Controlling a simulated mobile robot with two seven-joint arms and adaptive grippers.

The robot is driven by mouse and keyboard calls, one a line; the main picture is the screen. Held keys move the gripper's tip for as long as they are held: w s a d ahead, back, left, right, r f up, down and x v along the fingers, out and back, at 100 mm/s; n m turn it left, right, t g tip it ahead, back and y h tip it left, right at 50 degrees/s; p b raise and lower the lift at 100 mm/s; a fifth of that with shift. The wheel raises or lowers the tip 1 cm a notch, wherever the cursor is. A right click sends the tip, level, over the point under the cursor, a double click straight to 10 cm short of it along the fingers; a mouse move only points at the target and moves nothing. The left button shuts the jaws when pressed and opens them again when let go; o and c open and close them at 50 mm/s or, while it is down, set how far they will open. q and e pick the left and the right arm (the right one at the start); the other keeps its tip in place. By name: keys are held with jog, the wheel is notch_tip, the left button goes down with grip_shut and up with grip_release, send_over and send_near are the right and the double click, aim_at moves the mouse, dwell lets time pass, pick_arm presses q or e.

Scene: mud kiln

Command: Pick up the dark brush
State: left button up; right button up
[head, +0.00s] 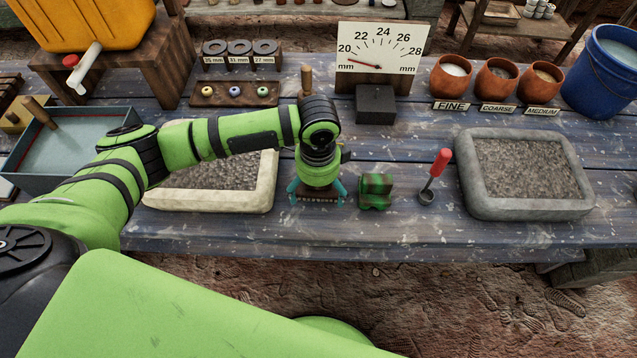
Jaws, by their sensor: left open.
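My left gripper (317,191) points down over the middle of the table, its two teal fingertips spread apart. Between and just below the fingertips a dark brown, bristly-looking block shows, which looks like the dark brush (319,198); the rest of it is hidden by the gripper. The fingers stand to either side of it, and I cannot tell whether they touch it. My right gripper is not in view.
Close right of the gripper lies a green block (375,191), then a red-handled scoop (435,175) and a grey gravel tray (469,190). A pale-rimmed tray (268,190) is close left. Behind stand a dark box (375,104) and a dial board (382,48). The front table strip is clear.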

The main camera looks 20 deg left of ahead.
pick_arm(q)
jog(key=c, duration=1.3)
jog(key=shift+c, duration=0.2)
notch_tip(320, 180, up, 10)
jog(key=shift+r+b, duration=0.1)
jog(key=shift+b, duration=0.3)
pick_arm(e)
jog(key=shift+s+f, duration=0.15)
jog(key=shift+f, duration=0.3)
